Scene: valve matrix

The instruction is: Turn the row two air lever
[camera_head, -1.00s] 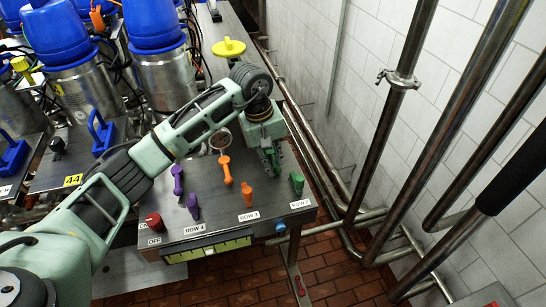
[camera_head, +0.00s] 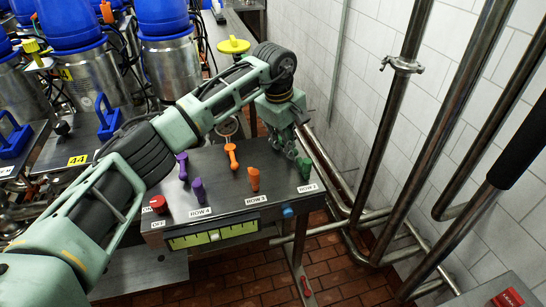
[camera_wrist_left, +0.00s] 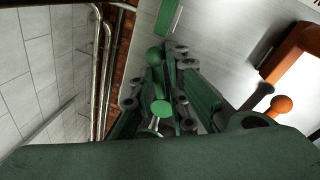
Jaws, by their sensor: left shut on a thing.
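A metal control panel (camera_head: 215,188) bears purple, orange and green levers in pairs. The near green lever (camera_head: 304,166) stands behind the ROW 2 label (camera_head: 307,188); its green part also shows at the top of the left wrist view (camera_wrist_left: 169,18). My left gripper (camera_head: 291,148) is over the panel's far right part, behind that lever. It is shut on the far green lever (camera_wrist_left: 162,108), whose green knob shows between the fingers in the left wrist view. The fingers hide this lever in the head view. No air marking is readable. My right gripper is out of view.
A near orange lever (camera_head: 253,179) and a far orange lever (camera_head: 232,156) stand left of my gripper. Purple levers (camera_head: 198,189) and a red knob (camera_head: 158,204) are farther left. Metal pipes (camera_head: 370,170) run along the tiled wall at right.

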